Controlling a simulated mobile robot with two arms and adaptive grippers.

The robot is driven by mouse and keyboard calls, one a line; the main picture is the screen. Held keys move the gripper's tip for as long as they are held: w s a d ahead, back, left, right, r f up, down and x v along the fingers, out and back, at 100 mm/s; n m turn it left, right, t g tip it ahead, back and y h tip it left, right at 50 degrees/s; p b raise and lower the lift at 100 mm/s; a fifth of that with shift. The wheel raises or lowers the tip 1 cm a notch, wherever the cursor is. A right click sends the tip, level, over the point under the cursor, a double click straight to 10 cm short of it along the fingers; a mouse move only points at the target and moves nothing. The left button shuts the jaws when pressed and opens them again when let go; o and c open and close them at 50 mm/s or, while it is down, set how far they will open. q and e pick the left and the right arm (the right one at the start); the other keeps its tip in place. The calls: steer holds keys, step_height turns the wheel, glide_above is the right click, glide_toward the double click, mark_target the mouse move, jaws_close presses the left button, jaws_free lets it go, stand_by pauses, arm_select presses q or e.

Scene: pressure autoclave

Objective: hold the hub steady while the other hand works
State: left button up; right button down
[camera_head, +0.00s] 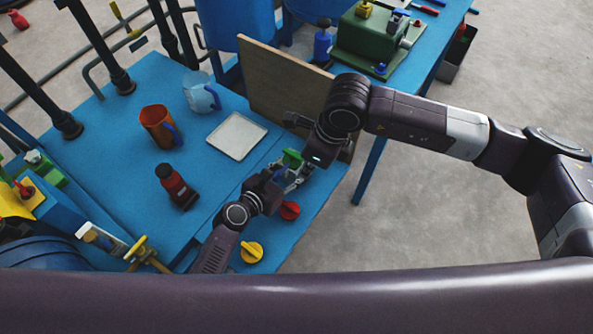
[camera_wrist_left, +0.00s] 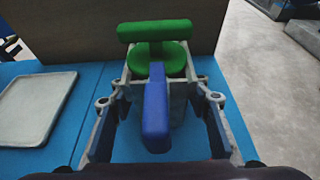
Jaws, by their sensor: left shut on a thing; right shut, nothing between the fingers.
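The hub, a grey body with a blue bar and a green round knob with a crossbar, shows in the left wrist view (camera_wrist_left: 178,105). Its green part also shows in the head view (camera_head: 291,158). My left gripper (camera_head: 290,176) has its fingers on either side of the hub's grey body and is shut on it. My arm and the fingers hide part of the hub in the head view. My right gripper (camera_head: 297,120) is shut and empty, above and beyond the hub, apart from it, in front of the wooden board.
A wooden board (camera_head: 270,80) stands upright behind the hub. A white tray (camera_head: 236,136), orange mug (camera_head: 158,125), light-blue mug (camera_head: 201,95) and red-black bottle (camera_head: 176,187) stand on the blue table. Red (camera_head: 289,210) and yellow (camera_head: 252,252) knobs sit near its front edge.

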steer(key=v, duration=0.5)
steer(key=shift+s+r, duration=0.15)
steer(key=shift+r, duration=0.25)
arm_select(q)
steer(key=o, duration=1.6)
steer(key=shift+a, duration=0.1)
